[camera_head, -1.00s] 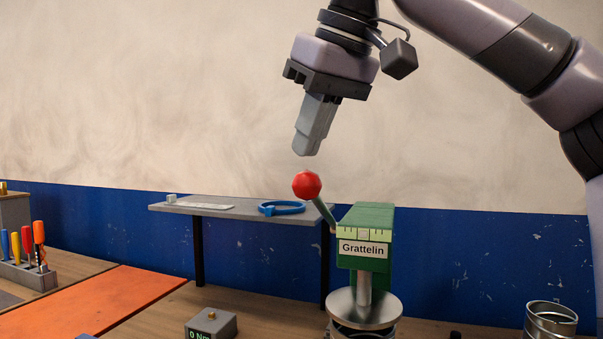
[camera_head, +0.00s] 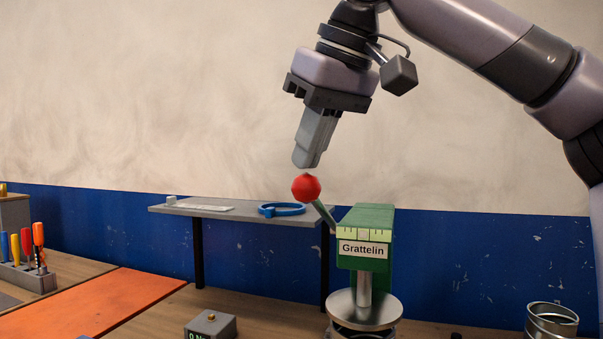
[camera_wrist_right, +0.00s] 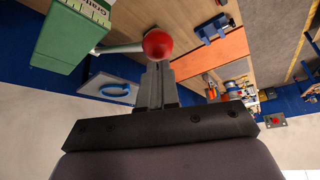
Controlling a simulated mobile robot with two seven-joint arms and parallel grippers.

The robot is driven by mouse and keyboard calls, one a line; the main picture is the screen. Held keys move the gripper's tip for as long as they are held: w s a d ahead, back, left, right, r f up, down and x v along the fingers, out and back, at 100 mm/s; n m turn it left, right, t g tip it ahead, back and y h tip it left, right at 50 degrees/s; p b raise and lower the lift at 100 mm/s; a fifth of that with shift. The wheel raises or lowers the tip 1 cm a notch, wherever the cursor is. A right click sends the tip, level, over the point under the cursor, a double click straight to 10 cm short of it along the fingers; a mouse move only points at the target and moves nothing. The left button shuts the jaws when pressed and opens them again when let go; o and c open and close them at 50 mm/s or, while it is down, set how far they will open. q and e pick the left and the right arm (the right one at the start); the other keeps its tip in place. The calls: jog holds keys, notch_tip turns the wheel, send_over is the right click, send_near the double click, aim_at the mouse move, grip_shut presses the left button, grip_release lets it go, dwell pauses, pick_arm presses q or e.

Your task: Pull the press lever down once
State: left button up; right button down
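The green press (camera_head: 375,222) labelled "Grattelin" stands on the bench, on a metal post above a round metal plate (camera_head: 365,308). Its lever (camera_head: 323,213) slants up and left from the press head and ends in a red ball knob (camera_head: 306,187). My right gripper (camera_head: 305,163) points down just above the knob, with its fingers together and nothing held. In the right wrist view the knob (camera_wrist_right: 158,44) lies right at the fingertips (camera_wrist_right: 155,66). I cannot tell whether they touch. My left gripper is not in view.
A grey shelf (camera_head: 240,211) with a blue ring clamp (camera_head: 281,209) stands behind, left of the press. A small grey box with a display (camera_head: 211,326) is in front. A screwdriver rack (camera_head: 28,277) and orange mat (camera_head: 110,305) are at left. A metal duct piece (camera_head: 551,320) is at right.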

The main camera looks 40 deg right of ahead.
aim_at(307, 187)
jog(key=shift+f, duration=0.15)
jog(key=shift+f, duration=0.7)
jog(key=shift+f+b, duration=0.1)
jog(key=shift+b, duration=0.2)
jog(key=shift+s+a+f+b, duration=0.2)
jog(key=shift+a+f+b, duration=0.15)
jog(key=shift+f, duration=0.35)
jog(key=shift+a, duration=0.1)
jog(key=shift+f, duration=0.15)
jog(key=shift+s+a+f, duration=0.15)
jog(key=shift+a+f, duration=0.1)
jog(key=shift+f, duration=0.4)
jog(key=shift+f+b, duration=0.1)
jog(key=shift+b, duration=0.2)
